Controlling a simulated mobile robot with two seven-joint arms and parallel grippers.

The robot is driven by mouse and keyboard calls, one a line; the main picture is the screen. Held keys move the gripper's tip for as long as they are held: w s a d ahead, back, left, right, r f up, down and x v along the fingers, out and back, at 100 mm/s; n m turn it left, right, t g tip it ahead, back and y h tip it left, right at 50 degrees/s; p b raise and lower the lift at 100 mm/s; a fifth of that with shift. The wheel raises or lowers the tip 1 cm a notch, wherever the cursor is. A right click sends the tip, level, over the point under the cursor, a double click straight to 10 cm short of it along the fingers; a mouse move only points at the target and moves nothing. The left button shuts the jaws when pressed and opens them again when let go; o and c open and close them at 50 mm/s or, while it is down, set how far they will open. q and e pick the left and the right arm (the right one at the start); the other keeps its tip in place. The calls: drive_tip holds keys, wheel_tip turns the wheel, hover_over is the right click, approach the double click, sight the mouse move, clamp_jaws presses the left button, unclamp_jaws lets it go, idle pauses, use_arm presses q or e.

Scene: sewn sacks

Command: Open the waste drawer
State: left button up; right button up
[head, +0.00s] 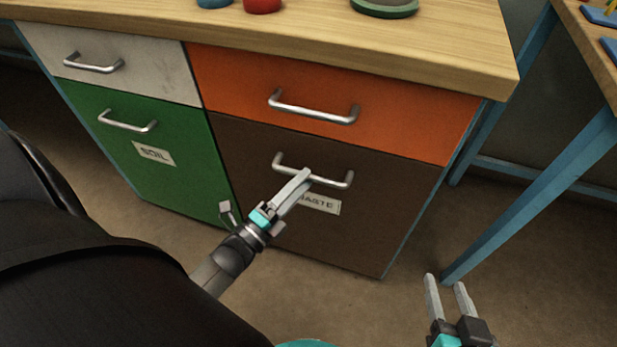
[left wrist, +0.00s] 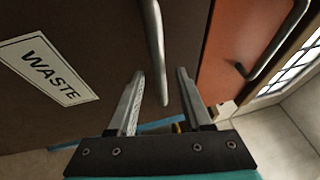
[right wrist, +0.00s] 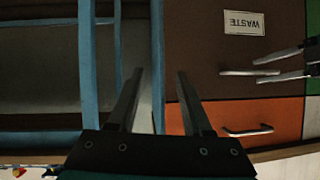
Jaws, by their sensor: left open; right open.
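The waste drawer is a closed brown front (head: 395,200) with a silver bar handle (head: 337,184) and a white WASTE label (head: 323,205), partly hidden by my left gripper. My left gripper (head: 305,175) is open, its fingertips at the handle's middle. In the left wrist view the handle (left wrist: 155,45) runs between the two spread fingers (left wrist: 160,73); I cannot tell if they touch it. My right gripper (head: 446,281) is open and empty, low in front of the cabinet's right side. The right wrist view shows the drawer (right wrist: 205,40) and handle (right wrist: 250,72) upside down.
An orange drawer (head: 420,115) sits above, with a green SOIL drawer (head: 180,180) and a grey drawer (head: 150,70) to the left, all closed. A wooden worktop (head: 330,35) overhangs them. A blue table leg (head: 540,195) stands right. Floor in front is clear.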

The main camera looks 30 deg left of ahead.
sight(333, 164)
use_arm(q)
drive_tip(key=shift+x, duration=1.35)
use_arm(e)
drive_tip(key=shift+w+a+r+t+y, duration=0.1)
drive_tip(key=shift+a+r+t+y, duration=0.2)
drive_tip(key=shift+a+t, duration=0.3)
use_arm(q)
clamp_jaws()
